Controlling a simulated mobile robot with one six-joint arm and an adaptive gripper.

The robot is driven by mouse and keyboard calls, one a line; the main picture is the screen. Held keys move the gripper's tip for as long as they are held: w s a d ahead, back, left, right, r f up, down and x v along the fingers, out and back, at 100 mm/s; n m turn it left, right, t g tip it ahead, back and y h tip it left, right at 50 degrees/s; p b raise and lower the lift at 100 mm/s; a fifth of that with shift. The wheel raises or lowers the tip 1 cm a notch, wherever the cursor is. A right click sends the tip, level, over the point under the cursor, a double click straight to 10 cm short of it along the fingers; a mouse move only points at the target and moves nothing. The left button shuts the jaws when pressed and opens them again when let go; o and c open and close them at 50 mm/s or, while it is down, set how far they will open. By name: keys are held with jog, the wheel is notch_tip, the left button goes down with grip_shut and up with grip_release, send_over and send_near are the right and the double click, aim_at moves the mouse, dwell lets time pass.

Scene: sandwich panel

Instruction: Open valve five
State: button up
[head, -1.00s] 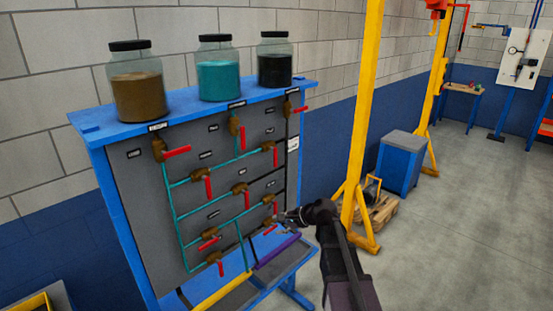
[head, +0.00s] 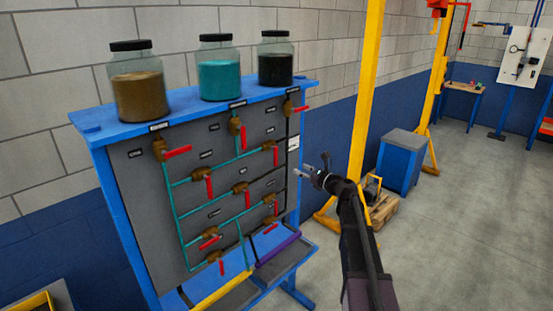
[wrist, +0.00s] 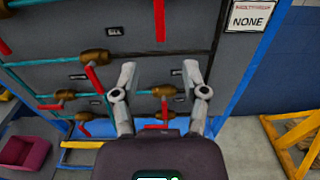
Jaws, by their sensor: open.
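The grey valve panel (head: 140,215) stands at the left in the head view, with several brass valves with red handles on teal and dark pipes. The valve labels are too small to read, so I cannot tell which is valve five. My gripper (head: 311,166) is open and empty, just right of the panel's right edge in the head view. In the wrist view my gripper (wrist: 160,74) has its fingers apart in front of the panel. A brass valve (wrist: 163,90) with a downward red handle shows between them. Another valve (wrist: 95,57) with a slanting red handle is to their left.
Jars of brown (head: 139,95), teal (head: 219,77) and black (head: 275,68) contents stand on the panel's blue top. A yellow post (head: 360,120) and a blue cabinet (head: 399,165) stand to the right. A sign reading NONE (wrist: 249,18) is on the panel. Open floor lies at far right.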

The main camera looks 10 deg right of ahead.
aim_at(277, 158)
jog(key=shift+w, duration=0.1)
jog(key=x, duration=1.3)
jog(key=shift+w+a, duration=0.3)
grip_shut()
